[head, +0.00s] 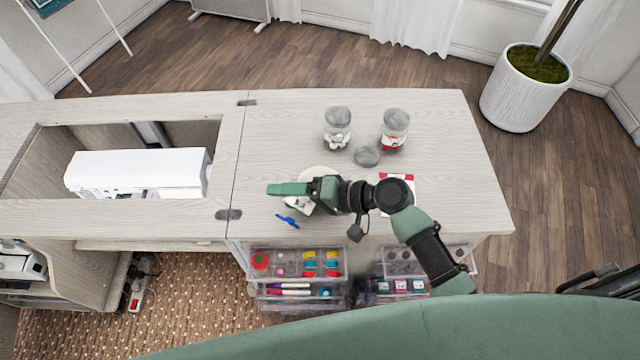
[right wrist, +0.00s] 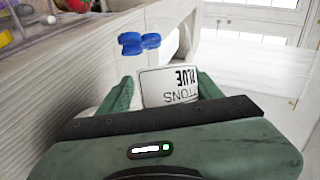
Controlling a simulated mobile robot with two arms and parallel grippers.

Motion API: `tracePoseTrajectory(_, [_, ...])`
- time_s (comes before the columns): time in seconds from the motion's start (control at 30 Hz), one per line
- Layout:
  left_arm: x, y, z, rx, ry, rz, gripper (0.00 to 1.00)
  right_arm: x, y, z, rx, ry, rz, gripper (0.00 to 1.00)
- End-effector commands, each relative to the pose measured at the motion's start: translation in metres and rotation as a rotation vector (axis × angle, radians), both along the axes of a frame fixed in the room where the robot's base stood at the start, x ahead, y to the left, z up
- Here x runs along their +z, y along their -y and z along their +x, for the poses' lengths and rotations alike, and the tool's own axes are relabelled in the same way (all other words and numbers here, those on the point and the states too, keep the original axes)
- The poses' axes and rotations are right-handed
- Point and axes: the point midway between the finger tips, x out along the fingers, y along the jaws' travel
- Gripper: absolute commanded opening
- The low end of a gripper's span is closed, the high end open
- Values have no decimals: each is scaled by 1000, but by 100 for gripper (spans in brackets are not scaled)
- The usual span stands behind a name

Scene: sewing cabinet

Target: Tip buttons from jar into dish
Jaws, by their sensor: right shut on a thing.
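My right gripper (head: 290,192) is shut on a jar (head: 299,205) over the cabinet top, and the arm hides part of the jar. In the right wrist view the jar's white label (right wrist: 172,86) sits between the fingers (right wrist: 158,92) and reads "BLUE", upside down, so the jar is tipped over. Several blue buttons (right wrist: 140,42) show beyond the label; I cannot tell whether they are inside the clear jar or outside it. In the head view blue pieces (head: 288,221) show just below the jar. A pale round dish (head: 315,172) is partly hidden behind the gripper. My left gripper is out of view.
Two lidded jars (head: 337,128) (head: 395,130) stand at the back. A loose grey lid (head: 367,156) lies in front of them. A red and white card (head: 404,179) lies partly under my arm. Clear drawers (head: 298,264) stick out in front. A sewing machine (head: 137,172) sits left.

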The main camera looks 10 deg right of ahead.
Motion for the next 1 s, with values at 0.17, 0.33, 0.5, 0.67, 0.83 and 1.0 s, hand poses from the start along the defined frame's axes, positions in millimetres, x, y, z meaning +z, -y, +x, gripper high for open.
tracePoseTrajectory(0.17, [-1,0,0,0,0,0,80,1,1,2,-2,-15,16,17])
tracePoseTrajectory(0.33, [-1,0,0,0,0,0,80,2,3,4,-1,-33,33,17])
tracePoseTrajectory(0.5, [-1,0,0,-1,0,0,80,4,4,5,0,-50,48,17])
tracePoseTrajectory(0.67, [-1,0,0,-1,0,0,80,6,6,7,0,-65,63,17])
tracePoseTrajectory(0.83, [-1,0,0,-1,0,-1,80,7,8,9,0,-82,79,17])
tracePoseTrajectory(1.0, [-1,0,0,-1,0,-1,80,9,9,11,0,-99,95,17])
